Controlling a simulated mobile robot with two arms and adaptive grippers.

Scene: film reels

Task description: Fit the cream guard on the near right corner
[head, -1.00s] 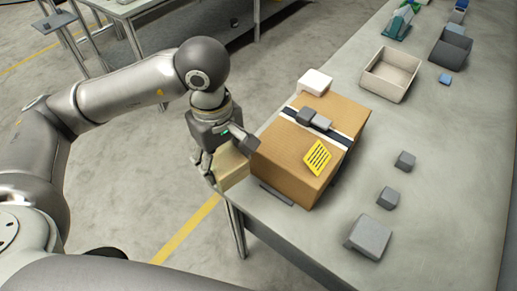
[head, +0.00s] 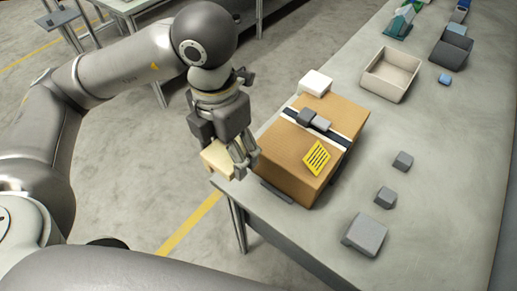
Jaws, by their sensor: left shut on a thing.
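A cardboard box (head: 285,150) stands on the workbench with a black and white strap over its top and a yellow label near its near edge. My left gripper (head: 230,163) points down just left of the box, over the bench's left corner. It is shut on a cream block (head: 216,158), which I take to be the cream guard; the fingers hide part of it. The held block is beside the box, and I cannot tell whether it touches the box or the bench. The box's near right corner has no cream piece on it. My right gripper is not in view.
A white block (head: 316,82) sits at the box's far left corner. Grey blocks (head: 402,161), (head: 385,197) and a larger one (head: 365,234) lie to the right on the workbench (head: 440,130). Bench space between is clear.

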